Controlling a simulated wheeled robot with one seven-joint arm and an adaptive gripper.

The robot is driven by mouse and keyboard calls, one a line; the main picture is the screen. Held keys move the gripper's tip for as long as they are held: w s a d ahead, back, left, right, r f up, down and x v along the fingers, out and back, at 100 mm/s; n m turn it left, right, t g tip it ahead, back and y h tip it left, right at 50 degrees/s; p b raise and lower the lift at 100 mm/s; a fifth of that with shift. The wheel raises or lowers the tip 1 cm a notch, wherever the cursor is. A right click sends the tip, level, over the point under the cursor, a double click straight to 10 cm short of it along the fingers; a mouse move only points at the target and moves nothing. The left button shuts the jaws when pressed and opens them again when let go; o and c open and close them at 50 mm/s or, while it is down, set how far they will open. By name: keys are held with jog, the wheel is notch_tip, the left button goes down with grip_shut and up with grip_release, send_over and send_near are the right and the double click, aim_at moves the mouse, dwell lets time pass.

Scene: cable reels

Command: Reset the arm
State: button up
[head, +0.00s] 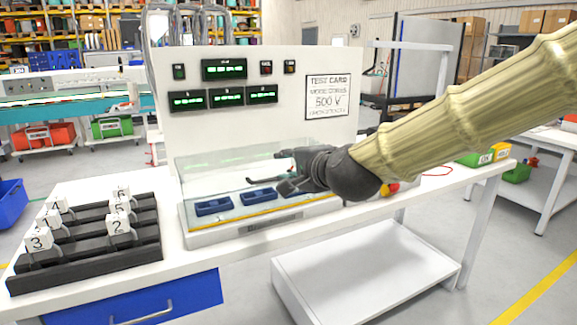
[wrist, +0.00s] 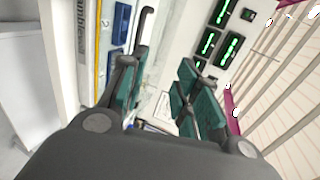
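My gripper (head: 282,171) is in front of the test bench's upright white panel (head: 230,140), over the clear-sided test box (head: 190,190). In the wrist view its two green-padded fingers (wrist: 160,88) stand apart, with a gap and nothing held between them. A thin black bent bar (wrist: 146,22) shows beside the left finger; I cannot tell whether it touches. Blue sockets (head: 213,207) sit in the box below my gripper. My arm reaches in from the right and hides the box's right end.
A black rack (head: 85,262) with numbered white tags (head: 38,240) stands on the table at left. Yellow and green bins (head: 500,152) sit at the table's right end. A white lower shelf (head: 365,265) is under the table. Grey floor is open at right.

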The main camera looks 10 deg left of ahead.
jog(key=d+f+n+g+h, duration=0.1)
jog(key=d+f, duration=0.2)
jog(key=f, duration=0.8)
jog(key=d+f+n+g+h, duration=0.1)
jog(key=d+f, duration=0.3)
jog(key=f, duration=0.8)
jog(key=s+d+f+n+g+h, duration=0.1)
jog(key=s+d+f, duration=0.3)
jog(key=f, duration=0.4)
jog(key=s+d+f+n+g+h, duration=0.1)
jog(key=s+d+f+g, duration=0.15)
jog(key=f, duration=0.55)
jog(key=s+d+f+g+h, duration=0.1)
jog(key=s+d+f, duration=0.3)
jog(key=f, duration=0.4)
jog(key=s+d+f+n+g+h, duration=0.1)
jog(key=s+d+f+n+g, duration=0.1)
jog(key=s+d+f, duration=0.6)
jog(key=s+d+f+n+g+h, duration=0.15)
jog(key=s+d+f, duration=0.3)
jog(key=s, duration=0.75)
jog(key=s+d+f+n+g+h, duration=0.1)
jog(key=s+d+f+n+g, duration=0.15)
jog(key=s+d+f, duration=0.55)
notch_tip(320, 180, up, 14)
jog(key=s+a+p, duration=0.1)
jog(key=a+p, duration=0.2)
jog(key=p, duration=0.9)
jog(key=shift+f+t, duration=0.15)
jog(key=shift+t, duration=0.3)
